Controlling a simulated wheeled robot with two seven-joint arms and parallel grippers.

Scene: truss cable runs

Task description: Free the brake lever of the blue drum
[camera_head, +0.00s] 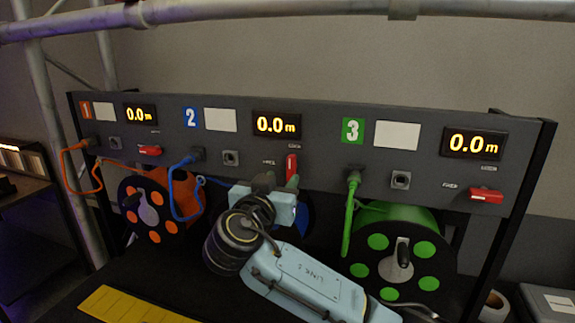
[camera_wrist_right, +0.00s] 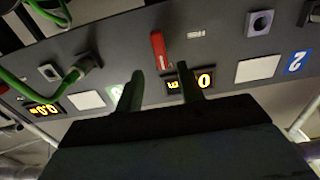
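The blue drum's brake lever (camera_head: 291,167) is red and stands upright on the panel under the second display, with a small label above it and another to its left. In the right wrist view the red lever (camera_wrist_right: 158,50) lies ahead of and between the two fingertips, with a visible gap to each finger. My right gripper (camera_head: 276,182) is open and empty, just below the lever. The blue drum (camera_head: 307,218) is mostly hidden behind my right arm; only a blue edge shows. My left gripper is not in view.
The other red levers, at the orange station (camera_head: 150,151) and the green station (camera_head: 487,196), lie sideways. A blue cable (camera_head: 180,185) hangs left of my gripper, and a green cable (camera_head: 350,215) hangs to its right. The green drum (camera_head: 400,256) stands right of my arm.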

